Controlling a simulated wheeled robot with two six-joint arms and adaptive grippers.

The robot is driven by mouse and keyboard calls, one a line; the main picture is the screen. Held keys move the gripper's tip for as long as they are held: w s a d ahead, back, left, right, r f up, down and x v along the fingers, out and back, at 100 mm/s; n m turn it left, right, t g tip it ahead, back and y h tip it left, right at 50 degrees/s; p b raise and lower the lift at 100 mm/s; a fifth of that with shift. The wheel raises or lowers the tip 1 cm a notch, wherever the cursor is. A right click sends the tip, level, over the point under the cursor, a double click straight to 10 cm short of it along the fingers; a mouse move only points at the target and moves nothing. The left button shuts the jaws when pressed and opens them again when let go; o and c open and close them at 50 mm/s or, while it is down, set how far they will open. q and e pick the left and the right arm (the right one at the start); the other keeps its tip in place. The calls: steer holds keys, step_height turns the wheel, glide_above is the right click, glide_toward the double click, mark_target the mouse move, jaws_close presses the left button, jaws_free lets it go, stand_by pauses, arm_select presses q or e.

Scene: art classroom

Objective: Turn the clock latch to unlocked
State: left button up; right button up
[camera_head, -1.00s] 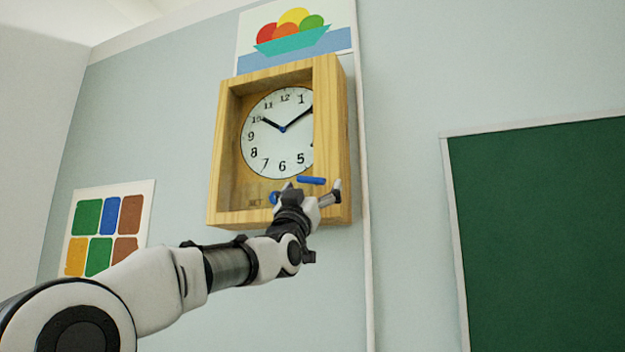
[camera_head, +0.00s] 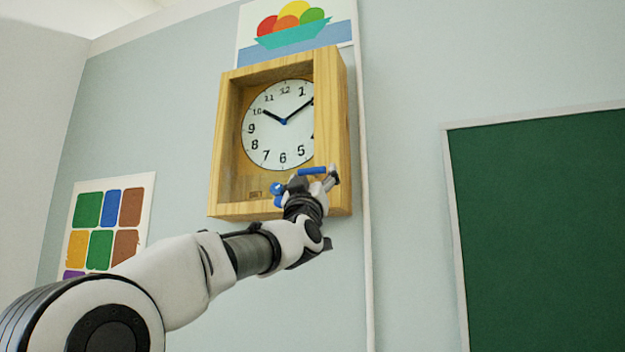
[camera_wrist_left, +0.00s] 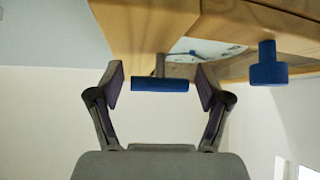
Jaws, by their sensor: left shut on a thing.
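A wooden wall clock (camera_head: 338,120) with a white dial (camera_head: 270,140) hangs on the pale wall. A blue bar handle (camera_head: 312,171), which looks like the latch, sits low on its right front frame, nearly level. It also shows in the left wrist view (camera_wrist_left: 160,86), on a short stem between the fingers. My right gripper is out of view.
A fruit-bowl picture (camera_head: 295,35) hangs just above the clock. A color-swatch poster (camera_head: 106,225) is at the lower left, and a green chalkboard (camera_head: 540,220) is at the right.

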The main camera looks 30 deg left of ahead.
arm_select(q)
steer(key=o, duration=1.1)
steer(key=shift+m+t+h, duration=0.3)
steer(key=shift+m+h, duration=0.1)
steer(key=shift+m, duration=0.1)
